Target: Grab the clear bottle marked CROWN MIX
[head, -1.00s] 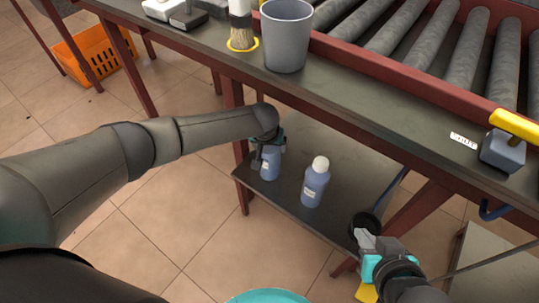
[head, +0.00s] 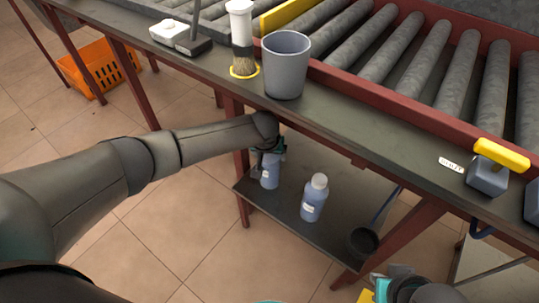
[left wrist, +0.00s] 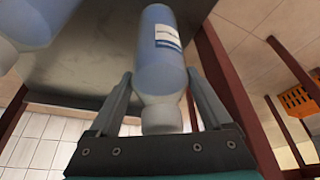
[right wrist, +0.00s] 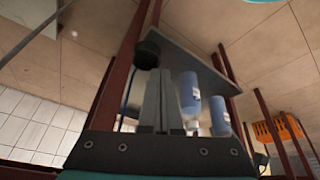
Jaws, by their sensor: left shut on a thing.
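A translucent bluish bottle (head: 269,176) with a pale label stands on the lower shelf under the bench. My left gripper (head: 266,152) is shut on it near its top. In the left wrist view the bottle (left wrist: 163,60) lies between the two fingers, its cap end toward the palm; the label writing is too small to read. A second similar bottle (head: 313,200) with a whitish cap stands apart to its right, and shows at the left wrist view's upper left (left wrist: 35,20). My right gripper (head: 378,285) is low at the bottom right; its fingers look closed together and empty in the right wrist view (right wrist: 158,75).
The lower shelf (head: 290,222) also holds a dark round pan (head: 362,243) at its right. Red bench legs (head: 240,205) stand close to my left gripper. Above, the bench holds a grey cup (head: 286,68), a brush (head: 242,45) and a roller conveyor (head: 420,70). An orange crate (head: 98,68) is on the floor.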

